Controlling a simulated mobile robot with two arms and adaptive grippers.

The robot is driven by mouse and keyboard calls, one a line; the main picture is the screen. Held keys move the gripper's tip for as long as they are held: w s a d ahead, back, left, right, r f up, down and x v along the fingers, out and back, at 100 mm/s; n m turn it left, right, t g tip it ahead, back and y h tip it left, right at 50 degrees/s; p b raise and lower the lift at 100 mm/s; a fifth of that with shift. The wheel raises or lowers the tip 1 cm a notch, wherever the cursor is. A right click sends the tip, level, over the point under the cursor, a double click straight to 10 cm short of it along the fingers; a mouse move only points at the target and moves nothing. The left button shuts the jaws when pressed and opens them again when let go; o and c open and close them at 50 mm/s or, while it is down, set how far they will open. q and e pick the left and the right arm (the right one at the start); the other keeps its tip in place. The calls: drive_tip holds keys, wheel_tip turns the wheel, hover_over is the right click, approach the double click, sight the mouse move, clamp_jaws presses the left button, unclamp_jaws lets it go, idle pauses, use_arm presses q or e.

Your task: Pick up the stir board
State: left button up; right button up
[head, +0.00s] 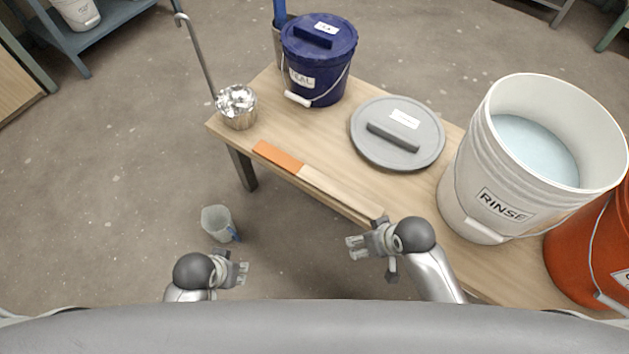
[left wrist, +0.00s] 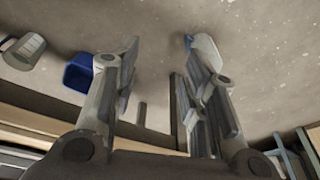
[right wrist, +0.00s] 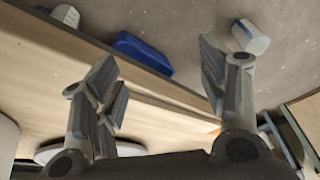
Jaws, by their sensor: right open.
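The stir board (head: 325,186) is a long flat wooden strip with an orange end. It lies along the front edge of the wooden table, orange end to the left. A bit of its orange end (right wrist: 214,131) shows behind a finger in the right wrist view. My right gripper (head: 353,247) is open and empty, just in front of the table edge near the board's plain end. My left gripper (head: 243,274) is open and empty, away from the table to the lower left. Its spread fingers show in the left wrist view (left wrist: 158,85).
On the table (head: 345,170) stand a blue lidded bucket (head: 318,75), a grey lid (head: 397,155), a white RINSE bucket (head: 475,185) and a metal cup (head: 237,112). An orange bucket (head: 590,245) is at the right. A jug (head: 216,222) sits on the floor.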

drive_tip(key=w+a+r+n+g+y+b, duration=0.1)
drive_tip(key=w+a+r+n+b, duration=0.1)
drive_tip(key=w+a+r+n, duration=0.4)
wheel_tip(320, 180, up, 3)
drive_tip(key=n+g+h+b, duration=0.1)
drive_tip(key=g+h+b, duration=0.1)
drive_tip(key=h, duration=0.1)
hover_over(361, 204)
wheel_tip(361, 204, down, 5)
drive_tip(key=shift+d+f+b, duration=0.1)
drive_tip(key=shift+d+b, duration=0.05)
drive_tip(key=shift+b, duration=0.8)
wheel_tip(361, 204, down, 4)
drive_tip(key=shift+f+b, duration=0.15)
drive_tip(key=shift+b, duration=0.9)
drive_tip(key=shift+f, duration=0.4)
use_arm(q)
drive_tip(key=shift+t, duration=0.7)
wheel_tip(361, 204, up, 5)
drive_tip(key=shift+r, duration=0.15)
use_arm(e)
drive_tip(key=shift+r, duration=0.1)
drive_tip(key=c, duration=1.3)
